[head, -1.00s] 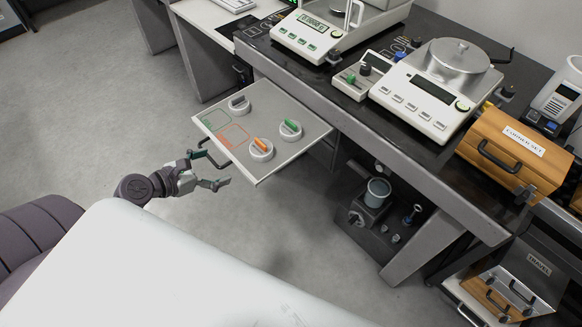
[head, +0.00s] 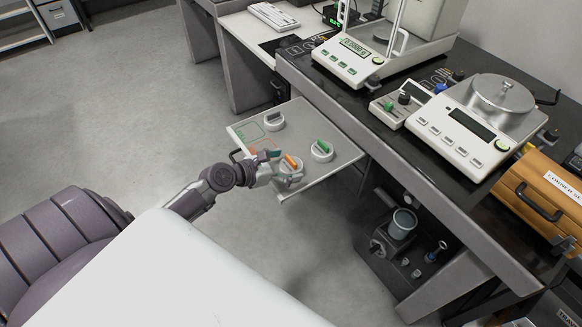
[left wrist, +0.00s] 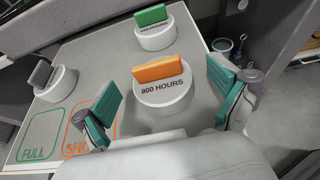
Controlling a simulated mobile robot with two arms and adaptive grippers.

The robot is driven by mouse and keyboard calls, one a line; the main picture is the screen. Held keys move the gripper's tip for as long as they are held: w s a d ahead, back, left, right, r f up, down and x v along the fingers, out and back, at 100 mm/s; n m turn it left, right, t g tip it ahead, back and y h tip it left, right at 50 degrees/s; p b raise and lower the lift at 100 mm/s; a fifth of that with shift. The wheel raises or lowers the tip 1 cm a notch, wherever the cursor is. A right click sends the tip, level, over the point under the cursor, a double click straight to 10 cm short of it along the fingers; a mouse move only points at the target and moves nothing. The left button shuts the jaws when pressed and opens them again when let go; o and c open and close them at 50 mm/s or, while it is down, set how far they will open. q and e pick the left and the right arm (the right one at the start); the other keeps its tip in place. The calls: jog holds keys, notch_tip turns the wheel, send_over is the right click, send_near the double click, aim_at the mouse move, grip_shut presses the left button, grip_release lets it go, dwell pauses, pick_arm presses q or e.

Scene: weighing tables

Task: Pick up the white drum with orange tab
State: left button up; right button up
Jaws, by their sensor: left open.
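The white drum with orange tab (left wrist: 163,93) stands upright on the pull-out shelf (left wrist: 95,48), its label reading "900 HOURS" in the left wrist view. In the head view its orange tab (head: 293,161) shows beside my left gripper (head: 276,164), which hides part of the drum. My left gripper also shows in the left wrist view (left wrist: 165,97); its teal-padded fingers are open, one on each side of the drum, with gaps between them and it. My right gripper is not in view.
A white drum with green tab (head: 321,152) and one with grey tab (head: 274,122) stand on the same shelf. Green and orange outlined squares are marked on it. The desk (head: 345,135) with balances rises to the right.

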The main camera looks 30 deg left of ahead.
pick_arm(q)
jog(key=shift+x, duration=0.8)
jog(key=c, duration=1.3)
jog(key=shift+o, duration=0.2)
